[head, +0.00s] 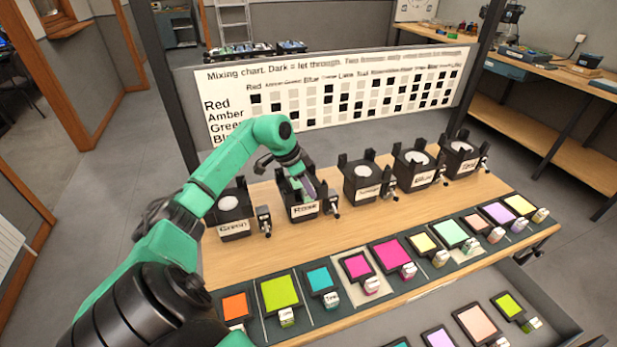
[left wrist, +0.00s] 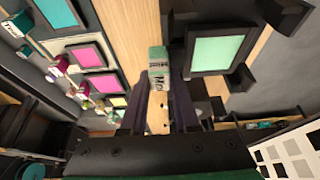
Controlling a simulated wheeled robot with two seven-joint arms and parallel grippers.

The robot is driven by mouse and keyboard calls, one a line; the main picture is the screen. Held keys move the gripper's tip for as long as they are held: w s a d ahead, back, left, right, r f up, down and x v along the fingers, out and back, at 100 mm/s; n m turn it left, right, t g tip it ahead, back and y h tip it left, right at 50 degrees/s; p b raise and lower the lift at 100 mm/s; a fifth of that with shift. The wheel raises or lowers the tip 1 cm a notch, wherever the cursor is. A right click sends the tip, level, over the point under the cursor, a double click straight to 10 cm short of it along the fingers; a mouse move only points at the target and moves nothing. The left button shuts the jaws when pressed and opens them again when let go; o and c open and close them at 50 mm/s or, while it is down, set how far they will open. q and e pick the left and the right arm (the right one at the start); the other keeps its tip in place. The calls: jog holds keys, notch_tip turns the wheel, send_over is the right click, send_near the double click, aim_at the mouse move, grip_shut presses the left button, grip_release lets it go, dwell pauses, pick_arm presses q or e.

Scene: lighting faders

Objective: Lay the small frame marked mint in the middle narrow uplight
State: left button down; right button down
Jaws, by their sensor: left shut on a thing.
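My left gripper (head: 311,188) is low at the black uplight labelled Rose (head: 303,208), second from the left in the row. In the left wrist view, my left gripper (left wrist: 158,92) is shut on a pale tag block (left wrist: 158,66) whose lettering starts with M. Beside it is a small dark-edged mint-green frame (left wrist: 217,52), with dark uplight posts close around it. I cannot tell whether the frame rests on the uplight or hangs just above it. In the head view my arm mostly hides it. The middle uplight (head: 363,181) has a pale disc on top. My right gripper is not in view.
Uplights labelled Green (head: 234,217), Blue (head: 419,170) and one at the far right (head: 461,158) share the wooden table. Tagged coloured frames, including a mint-coloured one (head: 450,232), line the front. An open drawer (head: 545,322) holds more. A mixing chart (head: 330,95) stands behind.

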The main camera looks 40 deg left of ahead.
pick_arm(q)
jog(key=shift+f, duration=0.35)
jog(key=c, duration=0.6)
grip_release()
jog(key=shift+r, duration=0.1)
jog(key=p+v, duration=0.1)
jog(key=v, duration=0.6)
jog(key=w+p+v, duration=0.1)
jog(key=p+v, duration=0.1)
jog(key=v, duration=0.5)
jog(key=w+d+r+p+v, duration=0.1)
jog(key=v, duration=0.6)
